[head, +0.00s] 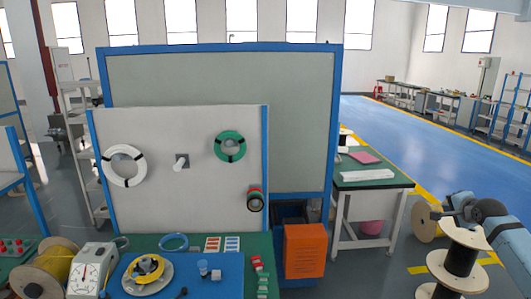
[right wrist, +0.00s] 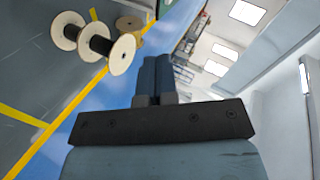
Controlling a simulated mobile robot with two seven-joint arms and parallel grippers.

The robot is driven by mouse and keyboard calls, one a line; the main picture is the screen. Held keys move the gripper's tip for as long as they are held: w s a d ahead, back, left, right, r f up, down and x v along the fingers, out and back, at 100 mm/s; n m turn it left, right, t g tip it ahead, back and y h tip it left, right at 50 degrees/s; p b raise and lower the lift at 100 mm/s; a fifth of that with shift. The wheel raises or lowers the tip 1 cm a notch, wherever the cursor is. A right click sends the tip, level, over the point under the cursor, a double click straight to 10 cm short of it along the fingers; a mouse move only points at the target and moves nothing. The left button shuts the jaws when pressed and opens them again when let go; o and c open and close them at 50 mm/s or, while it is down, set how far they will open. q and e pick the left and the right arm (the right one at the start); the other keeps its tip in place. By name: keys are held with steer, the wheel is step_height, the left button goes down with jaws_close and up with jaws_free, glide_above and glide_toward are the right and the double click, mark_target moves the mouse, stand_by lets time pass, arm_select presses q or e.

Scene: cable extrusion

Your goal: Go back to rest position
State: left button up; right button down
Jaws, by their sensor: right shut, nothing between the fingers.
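My right gripper (head: 436,213) is at the right side of the head view, raised above the floor near several wooden cable spools (head: 466,247). In the right wrist view its two blue-grey fingers (right wrist: 157,75) are together, with nothing between them. My left gripper is not in view. A white cable coil (head: 124,181) and a green cable coil (head: 230,134) hang on the light panel (head: 180,125), apart from my right gripper.
A green-topped workbench (head: 160,243) with a yellow cable spool (head: 50,262) and a dial gauge (head: 92,265) stands at front left. An orange box (head: 304,250) and a side table (head: 385,184) stand right of it. Blue open floor (head: 420,135) lies beyond.

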step_height(320, 180, up, 8)
steer(key=w+d+n+t+h, duration=0.1)
steer(key=n+t+h, duration=0.15)
steer(key=n, duration=0.65)
steer(key=d+f+n+t+h, duration=0.1)
steer(key=d+n+t, duration=0.15)
steer(key=n, duration=0.75)
steer(key=s+a+f+n+g+y, duration=0.1)
steer(key=s+a+f+y, duration=0.1)
steer(key=s+a+f, duration=0.5)
steer(key=s+a+f+g+y, duration=0.1)
steer(key=s+a+f+y, duration=0.15)
steer(key=a+f, duration=0.85)
steer(key=s+a+f+n+g+y, duration=0.1)
steer(key=s+a+f, duration=0.5)
steer(key=f, duration=0.5)
steer(key=s+a+f+m+g+y, duration=0.1)
steer(key=s+a+f, duration=0.2)
steer(key=s+a, duration=0.3)
steer(key=s+a+f+m+g, duration=0.1)
steer(key=s+a+f, duration=0.3)
steer(key=s, duration=0.9)
steer(key=s+a+f+m+g+y, duration=0.1)
steer(key=s+a+f, duration=0.3)
steer(key=s+a, duration=0.6)
steer(key=shift+a+g+y, duration=0.25)
steer(key=shift+g+y, duration=0.05)
